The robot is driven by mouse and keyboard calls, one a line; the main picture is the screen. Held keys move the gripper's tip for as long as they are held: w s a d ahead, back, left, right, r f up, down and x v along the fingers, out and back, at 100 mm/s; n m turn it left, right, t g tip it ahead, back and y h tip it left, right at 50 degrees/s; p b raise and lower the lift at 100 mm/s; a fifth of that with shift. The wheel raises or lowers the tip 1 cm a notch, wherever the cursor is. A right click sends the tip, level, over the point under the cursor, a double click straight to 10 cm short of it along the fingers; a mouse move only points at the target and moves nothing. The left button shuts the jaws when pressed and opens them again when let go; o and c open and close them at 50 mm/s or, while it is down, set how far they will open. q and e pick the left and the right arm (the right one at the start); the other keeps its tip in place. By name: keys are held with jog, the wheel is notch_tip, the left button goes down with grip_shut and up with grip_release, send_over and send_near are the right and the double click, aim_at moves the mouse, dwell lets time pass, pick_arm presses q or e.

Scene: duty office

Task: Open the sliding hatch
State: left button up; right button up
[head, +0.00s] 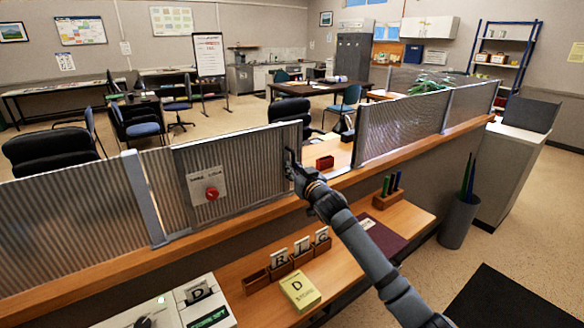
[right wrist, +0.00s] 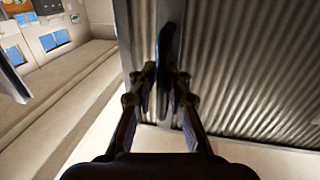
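The sliding hatch (head: 240,160) is a corrugated translucent panel in the counter screen. A gap is open between its right edge and the fixed panel on the right. A dark upright handle (right wrist: 165,60) stands at the hatch's edge in the right wrist view. My right gripper (head: 293,165) is at that edge, its fingers on both sides of the handle and close against it; it also shows in the right wrist view (right wrist: 165,84). My left gripper is out of view.
Fixed corrugated panels stand at left (head: 70,215) and right (head: 405,125). The wooden counter ledge (head: 345,182) runs below them. A red box (head: 325,162) sits in the opening.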

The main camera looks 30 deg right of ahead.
jog(key=shift+o, duration=1.3)
jog(key=shift+s+d+r, duration=0.1)
jog(key=shift+d+r, duration=0.05)
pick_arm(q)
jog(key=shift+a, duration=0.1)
pick_arm(e)
jog(key=s+a, duration=0.1)
jog(key=s, duration=0.6)
jog(key=shift+s, duration=0.15)
